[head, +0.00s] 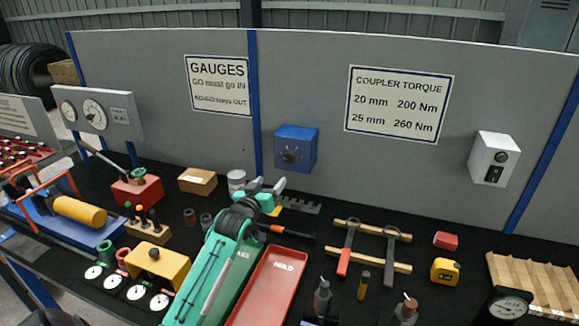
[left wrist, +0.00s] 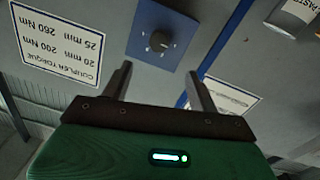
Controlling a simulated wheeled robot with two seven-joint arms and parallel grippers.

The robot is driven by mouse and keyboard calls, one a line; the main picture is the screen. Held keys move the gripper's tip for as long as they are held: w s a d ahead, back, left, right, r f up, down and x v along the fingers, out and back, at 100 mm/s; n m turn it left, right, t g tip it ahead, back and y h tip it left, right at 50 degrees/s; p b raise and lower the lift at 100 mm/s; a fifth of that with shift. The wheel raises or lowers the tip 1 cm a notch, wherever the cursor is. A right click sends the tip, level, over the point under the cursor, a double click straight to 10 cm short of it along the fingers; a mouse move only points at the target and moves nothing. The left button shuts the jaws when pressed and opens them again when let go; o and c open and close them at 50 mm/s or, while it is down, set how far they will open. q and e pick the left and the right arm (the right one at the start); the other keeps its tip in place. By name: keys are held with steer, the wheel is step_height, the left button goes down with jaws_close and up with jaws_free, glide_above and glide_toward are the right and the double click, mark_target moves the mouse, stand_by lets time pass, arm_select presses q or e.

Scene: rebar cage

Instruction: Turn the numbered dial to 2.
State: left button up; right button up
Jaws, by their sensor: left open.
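The dial is a black round knob (head: 290,156) on the front of a blue box (head: 306,149) fixed to the grey panel. Its numbers and pointer are too small to read. In the left wrist view, which is upside down, the knob (left wrist: 158,41) sits on the blue face (left wrist: 172,28) beyond the fingertips. My left gripper (head: 267,186) is below and slightly left of the box in the head view, apart from it. It also shows in the left wrist view (left wrist: 162,85), open and empty, its two fingers spread either side of the knob's line. My right gripper is out of sight.
A white switch box (head: 494,158) hangs on the panel at right, with a torque sign (head: 399,104) between. Below my left arm's reach, the black bench holds a red tray (head: 268,290), hammers (head: 347,250) and a yellow tape measure (head: 445,271).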

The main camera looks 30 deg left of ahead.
mark_target(289, 159)
arm_select(q)
steer(key=w+p, duration=0.1)
steer(key=w, duration=0.3)
steer(key=w+a+p, duration=0.1)
steer(key=w, duration=0.3)
steer(key=w+a+p, duration=0.1)
steer(key=w, duration=0.2)
steer(key=shift+w+r, duration=0.2)
steer(key=shift+w, duration=0.2)
steer(key=shift+w+a, duration=0.1)
steer(key=shift+w, duration=0.55)
steer(key=shift+c, duration=0.9)
steer(key=c, duration=0.8)
